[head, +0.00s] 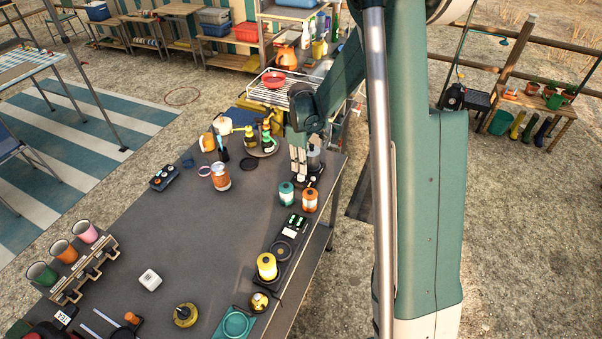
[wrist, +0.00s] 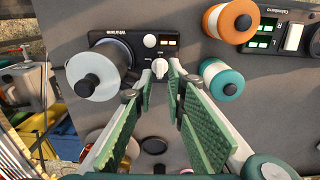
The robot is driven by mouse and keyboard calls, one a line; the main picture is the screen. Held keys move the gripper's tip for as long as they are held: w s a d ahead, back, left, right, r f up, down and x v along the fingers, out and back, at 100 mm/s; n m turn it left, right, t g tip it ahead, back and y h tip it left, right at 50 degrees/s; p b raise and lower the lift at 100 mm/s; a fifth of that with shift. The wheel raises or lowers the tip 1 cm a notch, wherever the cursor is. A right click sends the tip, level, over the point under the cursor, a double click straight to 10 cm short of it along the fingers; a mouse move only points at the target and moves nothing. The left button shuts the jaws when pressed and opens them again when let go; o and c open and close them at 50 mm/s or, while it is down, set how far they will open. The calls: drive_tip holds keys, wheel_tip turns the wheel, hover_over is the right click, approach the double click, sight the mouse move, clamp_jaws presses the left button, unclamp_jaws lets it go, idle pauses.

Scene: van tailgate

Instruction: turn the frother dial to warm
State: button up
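The frother is a black unit (wrist: 112,42) with a light grey jug (wrist: 96,76) on its left side, in the upper middle of the wrist view. Its white dial (wrist: 160,68) sits near the unit's front edge, below a round white button (wrist: 150,41) and small indicator lights. The dial's setting marks are too small to read. My gripper (wrist: 161,82) is open, with one green-padded finger on each side of the dial; contact cannot be told. In the head view my gripper (head: 299,168) points down at the table's right edge, largely hiding the frother.
A teal-banded spool-like canister (wrist: 222,78) and an orange one (wrist: 230,21) stand right of the frother. A black device with green displays (wrist: 264,36) lies beyond them. An orange-and-white canister (head: 221,177) stands on the grey table (head: 190,235), whose middle is mostly clear.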

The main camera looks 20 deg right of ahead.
sight(301, 175)
drive_tip(key=shift+f, duration=2.25)
clamp_jaws()
drive_tip(key=shift+m+b, duration=0.4)
drive_tip(key=m+b, duration=0.2)
drive_tip(key=m, duration=0.3)
drive_tip(key=shift+f+b, duration=0.1)
drive_tip(key=shift+b, duration=0.2)
drive_tip(key=m+b, duration=0.1)
drive_tip(key=m, duration=0.5)
drive_tip(key=shift+b, duration=0.4)
